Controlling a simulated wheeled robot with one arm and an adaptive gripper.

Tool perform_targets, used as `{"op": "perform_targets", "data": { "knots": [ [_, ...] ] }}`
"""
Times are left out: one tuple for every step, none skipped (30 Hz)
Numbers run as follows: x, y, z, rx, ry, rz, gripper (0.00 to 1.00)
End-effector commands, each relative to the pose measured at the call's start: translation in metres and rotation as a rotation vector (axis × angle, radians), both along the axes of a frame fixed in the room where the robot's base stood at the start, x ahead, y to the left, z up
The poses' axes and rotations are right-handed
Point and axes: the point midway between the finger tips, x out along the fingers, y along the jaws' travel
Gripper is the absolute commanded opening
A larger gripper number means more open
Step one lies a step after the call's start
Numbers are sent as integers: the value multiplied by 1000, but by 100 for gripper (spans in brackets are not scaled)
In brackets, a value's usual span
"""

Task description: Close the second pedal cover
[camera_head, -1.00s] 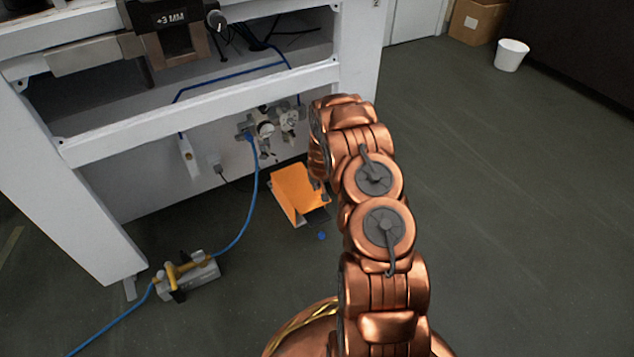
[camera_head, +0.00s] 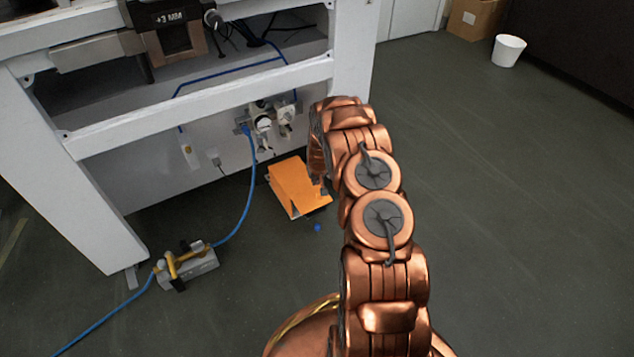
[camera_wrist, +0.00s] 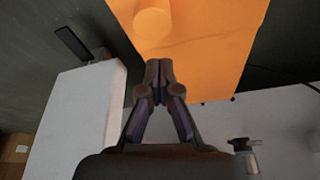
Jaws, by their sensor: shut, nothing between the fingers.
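The orange pedal cover (camera_head: 296,186) is on the floor beside the white bench frame, left of my arm. Its broad orange face points upward, and little of the dark base beneath it shows. In the wrist view the orange cover (camera_wrist: 212,45) fills the top middle. My gripper (camera_wrist: 159,72) is shut and empty, with its fingertips over the cover's lower part in that view; I cannot tell whether they touch it. In the head view my arm hides most of the gripper, with only small dark parts (camera_head: 323,188) at the cover's right edge.
A grey pedal-like unit with a yellow frame (camera_head: 187,267) and blue hose lies at the left. The white bench (camera_head: 100,215) stands behind, with gauges and valves (camera_head: 263,122) above the cover. A white bucket (camera_head: 508,50) stands far right. The floor on the right is clear.

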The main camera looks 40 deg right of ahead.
Motion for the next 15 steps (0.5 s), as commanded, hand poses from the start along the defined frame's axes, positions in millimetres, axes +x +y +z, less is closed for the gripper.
{"op": "perform_targets", "data": {
  "knots": [
    [3,-1,-2,-1,-1,2,0],
    [5,-2,-2,0,0,3,0],
    [7,-2,-2,0,-1,3,0],
    [9,-3,-2,0,-1,2,0],
    [11,-4,-2,-2,-2,3,0],
    [10,-3,5,-1,-1,3,0],
    [8,-3,8,-1,0,2,0],
    [7,-3,10,0,1,1,0],
    [6,-2,14,0,1,2,0],
    [5,-2,16,-1,1,2,0],
    [4,-2,19,-1,2,3,0],
    [3,-1,23,-1,1,2,0],
    [2,-1,26,-1,1,2,0],
    [1,-1,29,-2,1,2,0],
    [0,-1,33,-2,-1,1,0]
  ]
}}
